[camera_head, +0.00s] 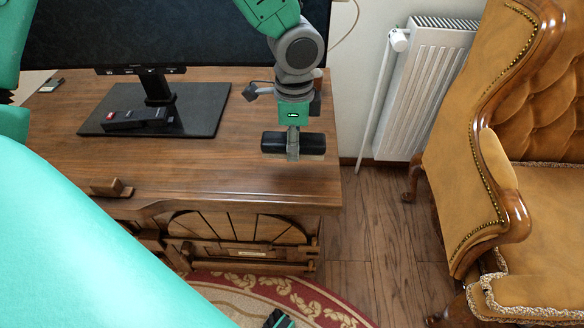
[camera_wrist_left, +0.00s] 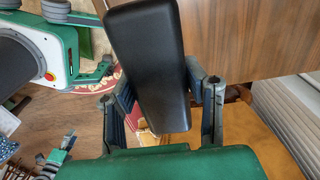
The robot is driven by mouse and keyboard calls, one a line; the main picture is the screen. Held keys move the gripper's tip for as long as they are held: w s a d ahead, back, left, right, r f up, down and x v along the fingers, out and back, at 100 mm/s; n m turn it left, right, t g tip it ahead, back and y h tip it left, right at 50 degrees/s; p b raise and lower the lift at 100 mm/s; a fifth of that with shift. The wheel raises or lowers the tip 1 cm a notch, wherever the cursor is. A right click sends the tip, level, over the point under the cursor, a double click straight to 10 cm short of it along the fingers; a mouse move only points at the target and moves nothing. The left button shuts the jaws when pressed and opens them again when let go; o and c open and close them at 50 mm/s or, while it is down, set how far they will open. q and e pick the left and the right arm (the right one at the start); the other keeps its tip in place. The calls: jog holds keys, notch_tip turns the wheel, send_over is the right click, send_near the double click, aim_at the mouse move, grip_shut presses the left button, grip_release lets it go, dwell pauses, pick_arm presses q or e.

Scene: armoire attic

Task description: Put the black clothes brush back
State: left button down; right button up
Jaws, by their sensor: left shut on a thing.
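My left gripper (camera_head: 293,150) hangs over the right part of the wooden tabletop (camera_head: 230,165), its fingers pointing down. It is shut on the black clothes brush (camera_head: 275,143), a dark oblong block lying crosswise in the fingers. In the left wrist view, the brush (camera_wrist_left: 150,60) shows its smooth black face between the two fingers of the left gripper (camera_wrist_left: 160,95). Its bristles are hidden. The gap between brush and tabletop is hard to judge.
A monitor (camera_head: 170,35) stands at the back left; a black object with a red end (camera_head: 140,118) lies on its stand base (camera_head: 205,108). A small wooden piece (camera_head: 112,188) sits near the front edge. A radiator (camera_head: 430,85) and a leather armchair (camera_head: 480,150) stand right.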

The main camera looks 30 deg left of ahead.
aim_at(291, 175)
pick_arm(q)
jog(key=f, duration=0.2)
jog(key=f+b, duration=0.1)
jog(key=shift+d+f, duration=0.2)
jog(key=shift+d, duration=0.1)
jog(key=shift+f, duration=0.4)
jog(key=f, duration=0.1)
jog(key=a+f+b, duration=0.1)
jog(key=f+b, duration=0.1)
jog(key=shift+a+f, duration=0.25)
jog(key=shift+d+r, duration=0.15)
jog(key=shift+d, duration=0.45)
jog(key=c, duration=0.9)
grip_release()
jog(key=shift+f, duration=0.2)
jog(key=shift+a, duration=0.45)
notch_tip(291, 175, up, 12)
jog(key=p, duration=0.5)
jog(key=shift+w+r, duration=0.1)
jog(key=shift+r, duration=0.1)
pick_arm(e)
jog(key=shift+r, duration=0.75)
